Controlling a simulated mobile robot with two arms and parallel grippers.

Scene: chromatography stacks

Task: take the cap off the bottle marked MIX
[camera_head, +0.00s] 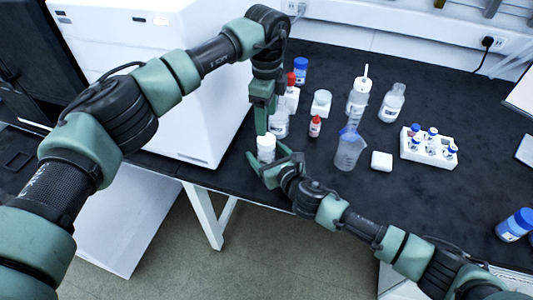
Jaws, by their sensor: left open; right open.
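A small white-capped bottle (266,146) stands near the front edge of the bench, its lower part partly hidden by my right gripper. Its marking is too small to read, so I cannot tell whether it is the MIX bottle. My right gripper (266,163) is open, with its fingers low around or beside this bottle; contact is unclear. My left gripper (262,125) is open and points down just above the white cap, apart from it as far as I can tell.
Behind stand a clear bottle (279,126), red-capped bottles (291,98) (315,128), a white jar (320,104) and a wash bottle (358,98). A white machine (200,100) stands left.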

